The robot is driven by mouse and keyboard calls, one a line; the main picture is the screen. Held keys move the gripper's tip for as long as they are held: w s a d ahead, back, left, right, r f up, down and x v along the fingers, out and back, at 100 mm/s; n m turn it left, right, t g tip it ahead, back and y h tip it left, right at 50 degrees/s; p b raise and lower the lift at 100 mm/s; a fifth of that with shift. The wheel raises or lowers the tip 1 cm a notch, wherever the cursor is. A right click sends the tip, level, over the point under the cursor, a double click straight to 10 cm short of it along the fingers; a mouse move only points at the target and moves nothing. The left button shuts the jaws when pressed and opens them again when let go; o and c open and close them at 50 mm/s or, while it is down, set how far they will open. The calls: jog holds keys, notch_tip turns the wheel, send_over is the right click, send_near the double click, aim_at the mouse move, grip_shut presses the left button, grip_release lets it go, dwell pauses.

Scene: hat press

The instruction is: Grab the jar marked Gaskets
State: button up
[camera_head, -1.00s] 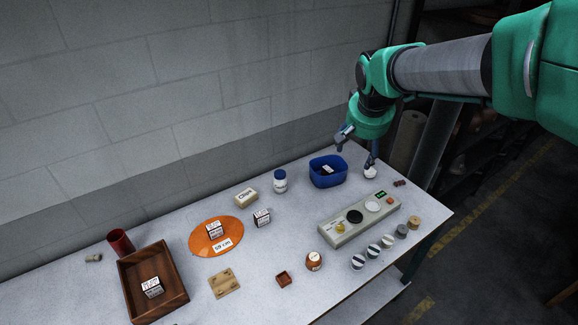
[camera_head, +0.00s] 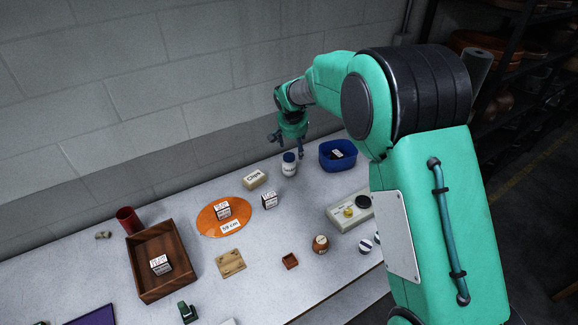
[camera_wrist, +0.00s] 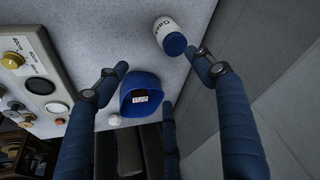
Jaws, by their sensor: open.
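The jar with a white body and blue lid (camera_head: 289,168) stands upright at the back of the table, left of the blue bin. In the wrist view the jar (camera_wrist: 167,32) is at the top, and its partly visible label starts with "Gas". My gripper (camera_head: 287,147) is open and empty, above the table close to the jar. In the wrist view the spread fingers (camera_wrist: 160,66) show, with the jar beyond them, nearer the right fingertip. I see no finger around the jar.
An orange disc (camera_head: 207,229), a wooden tray (camera_head: 136,276) and a brown labelled jar (camera_head: 320,243) are further off. My arm hides the table's right end.

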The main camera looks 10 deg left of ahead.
send_near(288, 159)
jog(key=f, duration=0.1)
jog(key=shift+w+f, duration=0.1)
jog(key=shift+w, duration=0.3)
jog(key=shift+b+x, duration=0.65)
jog(key=shift+x, duration=3.7)
jog(key=shift+d, duration=0.1)
jog(key=shift+b+x, duration=0.65)
jog(key=shift+x, duration=1.95)
jog(key=shift+s, duration=0.1)
jog(key=c, duration=1.2)
